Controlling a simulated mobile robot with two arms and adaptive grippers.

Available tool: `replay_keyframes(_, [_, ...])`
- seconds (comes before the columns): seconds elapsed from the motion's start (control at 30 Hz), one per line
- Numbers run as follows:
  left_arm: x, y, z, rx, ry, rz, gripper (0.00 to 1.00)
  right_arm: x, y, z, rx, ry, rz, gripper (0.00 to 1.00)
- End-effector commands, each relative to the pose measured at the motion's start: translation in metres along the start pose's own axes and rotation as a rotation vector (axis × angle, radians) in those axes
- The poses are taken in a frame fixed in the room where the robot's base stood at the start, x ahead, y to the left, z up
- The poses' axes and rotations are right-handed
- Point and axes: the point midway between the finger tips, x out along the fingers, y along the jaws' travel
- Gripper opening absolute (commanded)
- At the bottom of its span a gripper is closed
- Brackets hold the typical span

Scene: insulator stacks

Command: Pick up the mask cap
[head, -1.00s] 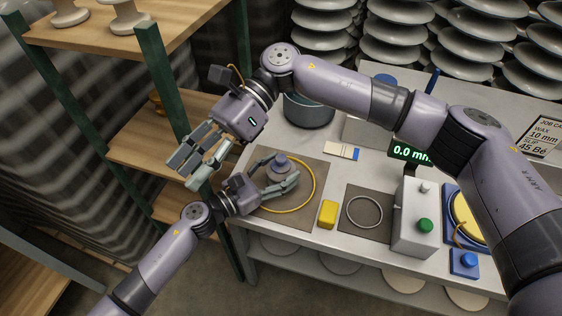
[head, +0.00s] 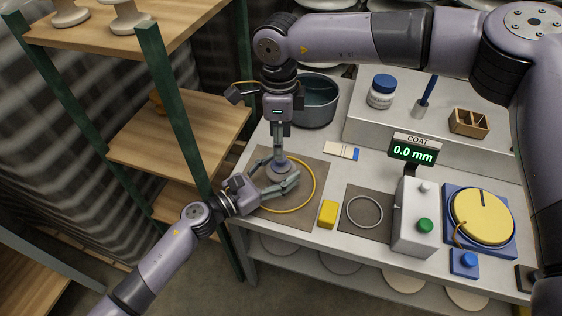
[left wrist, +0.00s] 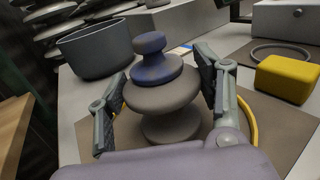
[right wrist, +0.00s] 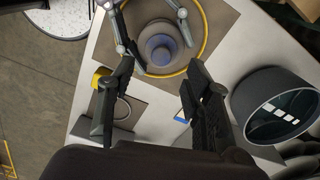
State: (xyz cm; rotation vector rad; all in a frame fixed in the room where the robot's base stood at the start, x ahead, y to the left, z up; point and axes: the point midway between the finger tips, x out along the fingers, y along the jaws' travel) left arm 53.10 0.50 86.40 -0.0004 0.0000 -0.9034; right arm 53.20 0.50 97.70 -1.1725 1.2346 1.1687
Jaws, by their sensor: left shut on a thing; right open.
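A grey insulator stack (left wrist: 160,97) of rounded discs stands upright on a brown mat (left wrist: 90,160). On its top sits a blue-violet knobbed piece, which looks like the mask cap (left wrist: 152,63); it also shows from above in the right wrist view (right wrist: 160,46). My left gripper (head: 279,183) is shut on the insulator stack, one finger on each side, below the cap. My right gripper (right wrist: 162,95) is open and empty. In the head view it points down above the stack and partly hides the cap.
A yellow ring (head: 312,190) lies around the stack on the mat. A yellow block (head: 328,213), a grey ring (head: 364,213) and a coat gauge (head: 414,225) stand to the right. A dark pot (head: 316,103) stands close behind my right gripper. Wooden shelves (head: 165,130) are at left.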

Motion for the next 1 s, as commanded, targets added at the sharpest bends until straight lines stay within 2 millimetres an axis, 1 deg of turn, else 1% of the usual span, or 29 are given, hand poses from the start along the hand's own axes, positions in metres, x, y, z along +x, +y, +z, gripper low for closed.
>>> replay_keyframes(0.03, [0.000,0.000,0.000,0.000,0.001,0.000,0.18,0.005,0.000,0.000,0.000,0.001,0.001,0.46])
replay_keyframes(0.23, [0.000,0.000,-0.001,0.000,0.001,0.000,0.17,0.020,-0.001,0.000,0.000,0.000,0.001,0.46])
replay_keyframes(0.4, [0.000,0.000,0.000,0.000,0.001,-0.001,0.17,0.047,-0.002,-0.002,0.000,0.000,0.002,0.46])
replay_keyframes(0.53, [0.000,0.000,0.000,0.000,0.001,-0.001,0.18,0.060,-0.002,-0.001,0.000,-0.002,0.002,0.46])
replay_keyframes(0.6, [0.000,0.000,0.000,0.000,0.001,-0.001,0.17,0.063,-0.002,-0.001,0.000,-0.001,0.002,0.46])
replay_keyframes(0.8, [0.000,0.000,-0.001,0.000,0.001,0.000,0.17,0.063,-0.002,-0.001,0.000,-0.002,0.001,0.46])
replay_keyframes(1.0, [0.000,0.000,-0.001,0.000,0.001,-0.001,0.17,0.063,-0.003,-0.001,0.000,-0.002,0.001,0.33])
